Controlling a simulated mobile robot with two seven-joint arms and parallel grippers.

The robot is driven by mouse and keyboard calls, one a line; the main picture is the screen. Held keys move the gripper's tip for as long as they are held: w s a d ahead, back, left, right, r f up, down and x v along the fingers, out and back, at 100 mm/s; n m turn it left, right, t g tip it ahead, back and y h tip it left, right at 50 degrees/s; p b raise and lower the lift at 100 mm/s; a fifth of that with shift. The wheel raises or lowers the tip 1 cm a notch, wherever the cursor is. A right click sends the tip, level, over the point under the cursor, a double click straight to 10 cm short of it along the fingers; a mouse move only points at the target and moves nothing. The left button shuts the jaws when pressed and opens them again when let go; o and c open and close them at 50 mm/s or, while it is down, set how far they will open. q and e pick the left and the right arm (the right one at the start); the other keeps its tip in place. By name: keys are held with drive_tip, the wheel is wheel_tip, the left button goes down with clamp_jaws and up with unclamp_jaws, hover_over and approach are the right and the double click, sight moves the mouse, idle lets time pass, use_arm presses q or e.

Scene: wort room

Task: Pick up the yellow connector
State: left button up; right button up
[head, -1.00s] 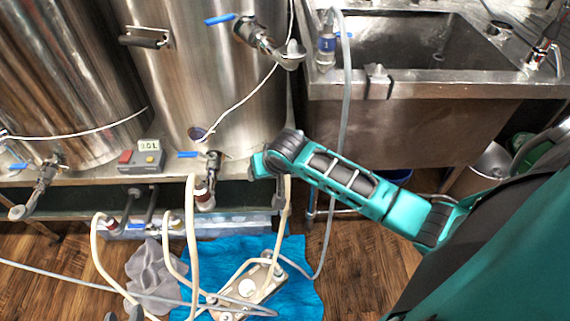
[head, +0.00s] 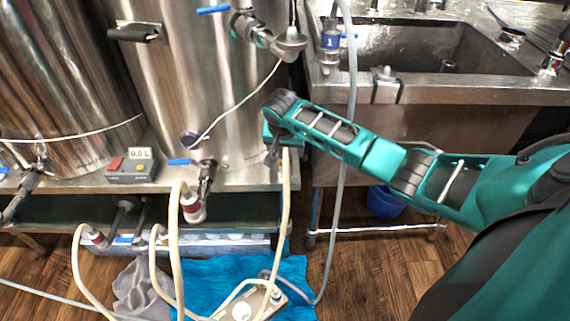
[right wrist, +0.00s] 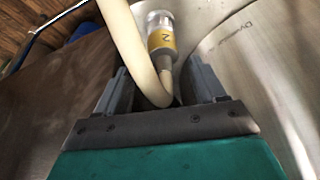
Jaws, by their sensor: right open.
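The yellow connector (right wrist: 162,42) shows in the right wrist view as a pale cylinder with a yellow band marked 2. A cream hose (right wrist: 140,60) curves up to its narrow end. My right gripper (right wrist: 160,85) is open, with one finger on each side of the hose bend; the connector is just beyond, between the finger lines. I cannot tell whether the fingers touch the hose. In the head view my right gripper (head: 270,152) is in front of the middle tank, above the shelf edge, and hides the connector; the hose runs down from it. My left gripper is not in view.
Steel tanks (head: 195,75) stand close behind the gripper, with a valve (head: 206,172) to its left. A sink (head: 440,50) is at the right. Other hoses, a control box (head: 132,166), a pump (head: 243,310) and a blue cloth (head: 210,275) surround the work area.

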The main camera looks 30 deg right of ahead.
sight(285, 154)
drive_tip(key=b+x, duration=0.1)
drive_tip(key=x, duration=0.1)
drive_tip(key=b+x, duration=0.1)
drive_tip(key=x, duration=0.1)
drive_tip(key=shift+w+f+b, duration=0.3)
drive_tip(key=shift+b, duration=0.05)
drive_tip(key=shift+f, duration=0.2)
drive_tip(key=c, duration=1.2)
drive_tip(key=shift+r, duration=0.15)
